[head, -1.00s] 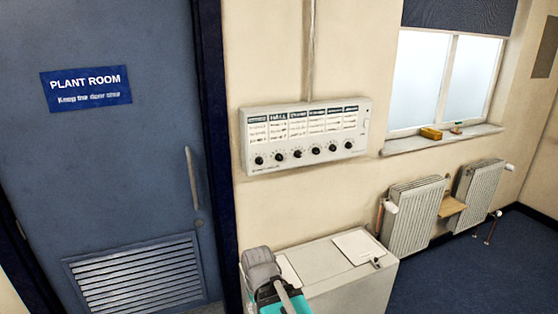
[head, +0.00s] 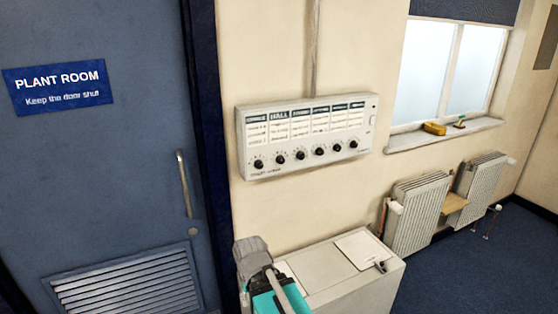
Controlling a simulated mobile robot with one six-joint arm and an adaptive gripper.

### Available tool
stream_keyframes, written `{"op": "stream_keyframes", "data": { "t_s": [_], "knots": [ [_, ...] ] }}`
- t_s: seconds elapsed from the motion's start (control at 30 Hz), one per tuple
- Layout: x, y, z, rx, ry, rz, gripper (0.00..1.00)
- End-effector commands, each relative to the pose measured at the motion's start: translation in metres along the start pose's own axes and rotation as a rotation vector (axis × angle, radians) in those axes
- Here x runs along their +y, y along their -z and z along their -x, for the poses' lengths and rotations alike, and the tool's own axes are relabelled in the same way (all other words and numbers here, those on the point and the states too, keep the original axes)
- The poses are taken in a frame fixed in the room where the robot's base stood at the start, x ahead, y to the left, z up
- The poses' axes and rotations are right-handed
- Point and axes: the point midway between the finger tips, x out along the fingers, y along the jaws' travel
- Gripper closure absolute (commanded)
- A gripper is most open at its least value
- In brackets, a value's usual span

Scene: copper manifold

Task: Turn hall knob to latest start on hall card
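A white control panel (head: 370,115) hangs on the cream wall, with a row of cards above a row of small black knobs. The hall card (head: 279,128) is second from the left, headed HALL; its lines of writing are too small to read. The hall knob (head: 280,158) sits below it, and its pointer setting cannot be made out. Part of my arm, grey and teal, shows at the bottom, below the panel and apart from it. My gripper is not visible.
A low white cabinet (head: 335,290) with papers (head: 360,249) on top stands below the panel. Two radiators (head: 418,215) are to the right under a window with a yellow object (head: 435,128) on its sill. A blue plant room door (head: 100,170) is at left.

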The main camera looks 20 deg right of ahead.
Motion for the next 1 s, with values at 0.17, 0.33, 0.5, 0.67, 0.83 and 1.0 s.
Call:
{"op": "stream_keyframes", "data": {
  "t_s": [0.17,0.33,0.5,0.67,0.83,1.0],
  "knots": [
    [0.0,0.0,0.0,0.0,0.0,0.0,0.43],
    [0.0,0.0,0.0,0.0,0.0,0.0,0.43],
    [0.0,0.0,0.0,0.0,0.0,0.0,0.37],
    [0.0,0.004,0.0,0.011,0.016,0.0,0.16],
    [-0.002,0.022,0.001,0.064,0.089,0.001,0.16],
    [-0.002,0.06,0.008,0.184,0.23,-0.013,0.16]
  ]
}}
